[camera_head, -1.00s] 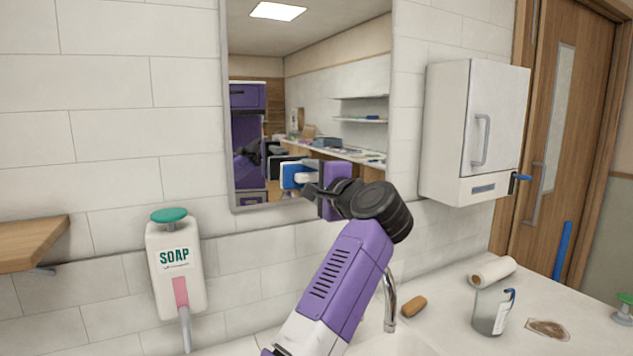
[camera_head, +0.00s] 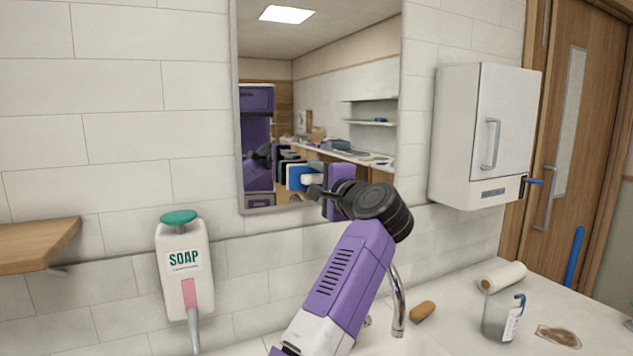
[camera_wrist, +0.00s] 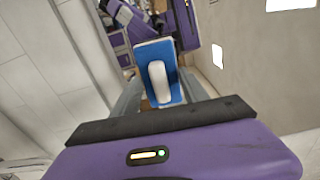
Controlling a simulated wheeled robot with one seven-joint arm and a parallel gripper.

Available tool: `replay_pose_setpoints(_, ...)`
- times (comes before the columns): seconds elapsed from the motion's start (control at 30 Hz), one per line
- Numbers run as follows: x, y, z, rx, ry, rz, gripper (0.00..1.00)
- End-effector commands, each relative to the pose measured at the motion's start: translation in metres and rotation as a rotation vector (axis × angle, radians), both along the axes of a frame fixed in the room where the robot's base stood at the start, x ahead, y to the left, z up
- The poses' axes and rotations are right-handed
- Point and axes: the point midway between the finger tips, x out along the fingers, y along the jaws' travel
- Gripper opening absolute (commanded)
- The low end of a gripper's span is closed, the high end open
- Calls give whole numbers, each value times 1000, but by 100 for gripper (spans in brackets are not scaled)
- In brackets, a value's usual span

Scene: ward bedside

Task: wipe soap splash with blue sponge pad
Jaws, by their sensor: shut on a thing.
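The blue sponge pad (camera_head: 294,177) has a white grip on its back. My gripper (camera_head: 313,187) is shut on it and holds it up in the air in front of the wall mirror. In the wrist view the pad (camera_wrist: 152,58) with its white grip (camera_wrist: 159,82) sits between my two grey fingers (camera_wrist: 160,92). A flat brownish patch (camera_head: 558,336) lies on the counter at the lower right, well apart from the pad. I cannot tell whether this is the soap splash.
A mirror (camera_head: 320,60) hangs behind my arm. A soap dispenser (camera_head: 185,265) and wooden shelf (camera_head: 35,245) are at left. A white cabinet (camera_head: 480,130) hangs at right. The counter (camera_head: 455,300) holds a brown oblong (camera_head: 422,311), a white roll (camera_head: 502,277) and a clear jug (camera_head: 497,318).

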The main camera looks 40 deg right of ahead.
Motion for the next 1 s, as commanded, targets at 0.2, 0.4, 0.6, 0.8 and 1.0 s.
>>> replay_pose_setpoints(0.2, 4, -1, 0, 0, 0, 0, 20)
replay_pose_setpoints(0.4, 7, -2, 1, 0, 0, 0, 20)
replay_pose_setpoints(0.6, 11, -3, 1, 0, -1, 0, 20)
replay_pose_setpoints(0.8, 14, -4, 1, 0, -1, 0, 20)
replay_pose_setpoints(1.0, 18, -5, 0, 0, 0, 1, 20)
